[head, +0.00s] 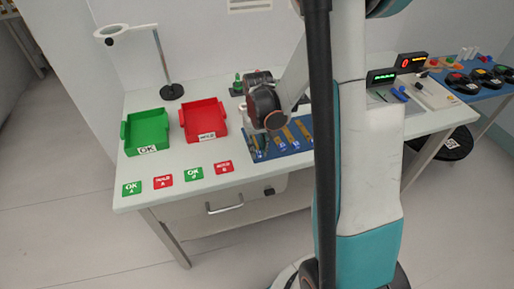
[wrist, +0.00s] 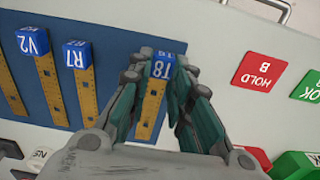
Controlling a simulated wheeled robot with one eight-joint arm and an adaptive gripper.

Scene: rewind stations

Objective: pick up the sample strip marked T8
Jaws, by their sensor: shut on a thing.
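The sample strip T8 (wrist: 161,68) has a blue end block marked T8 and a yellow-brown ruled body. In the wrist view it lies between the fingers of my gripper (wrist: 162,80), which is shut on it. Part of the strip is hidden by the fingers. Strips R7 (wrist: 77,55) and V2 (wrist: 33,42) lie to its left on the blue mat (wrist: 110,50). In the head view my gripper (head: 256,140) is low over the left end of the blue mat (head: 268,155), and T8 is mostly hidden there.
A green OK tray (head: 130,146) and a red tray (head: 219,122) stand left of the mat. Green and red cards (head: 163,182) lie along the table's front edge. A magnifier lamp (head: 171,91) stands behind. Table between trays and cards is clear.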

